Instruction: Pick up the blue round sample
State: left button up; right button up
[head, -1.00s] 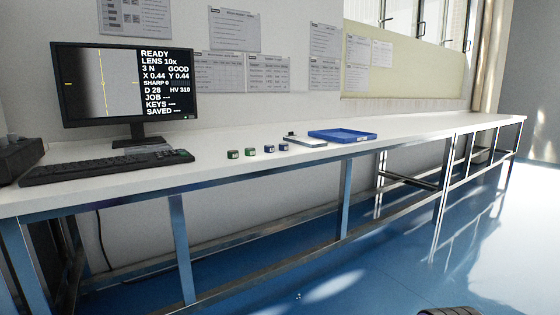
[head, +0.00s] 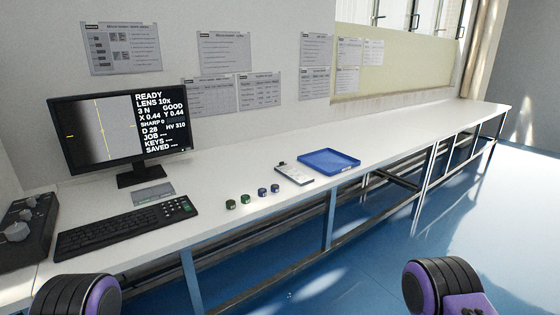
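Two small dark blue samples stand side by side near the front edge of the white bench: a left one (head: 262,192) and a right one (head: 275,188). Both look like short cylinders, and they are too small to tell clearly which is round. Two green samples, one (head: 231,203) and another (head: 245,199), stand just left of them in the same row. Parts of my arms, black and purple, show at the bottom left and bottom right, well apart from the samples. Neither gripper's fingers can be seen.
A blue tray (head: 329,161) lies right of the samples, with a flat pale device (head: 294,174) between. A keyboard (head: 127,228), a monitor (head: 120,130) and a black control box (head: 28,232) stand left. The white bench (head: 420,125) is clear farther right.

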aim_at(261, 191)
jog(key=z, duration=0.6)
jog(key=i, duration=1.45)
jog(key=u, duration=0.65)
